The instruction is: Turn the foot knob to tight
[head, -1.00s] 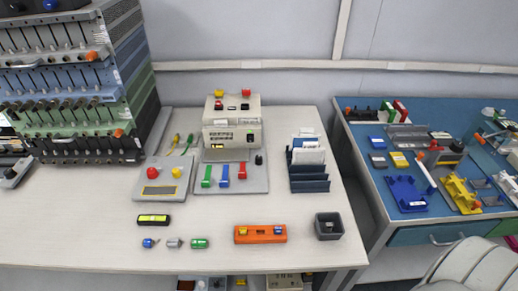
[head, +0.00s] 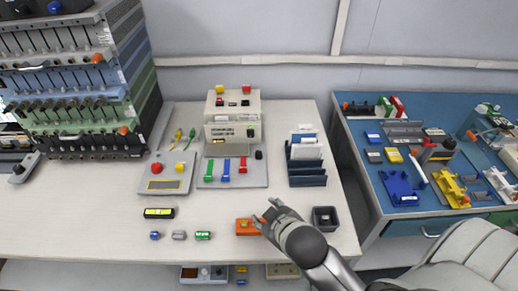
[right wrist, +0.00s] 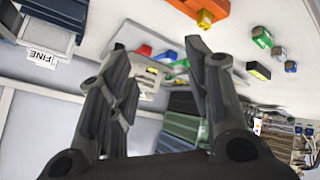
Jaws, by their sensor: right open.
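I cannot tell which part is the foot knob. Orange knobs show on the rack at the left in the head view, one on an upper tier (head: 97,58) and one near the bottom (head: 123,130). Another orange knob (head: 471,135) is on the blue bench at the right. My right gripper (head: 268,212) is over the right part of the orange block (head: 245,227) and partly hides it. In the right wrist view the right gripper (right wrist: 158,60) has its fingers apart with nothing between them. My left gripper is out of view.
A dark square bin (head: 325,219) stands right of the right gripper. Small cylinders and a level-like black bar (head: 159,213) are to the left. The white table's left front is clear.

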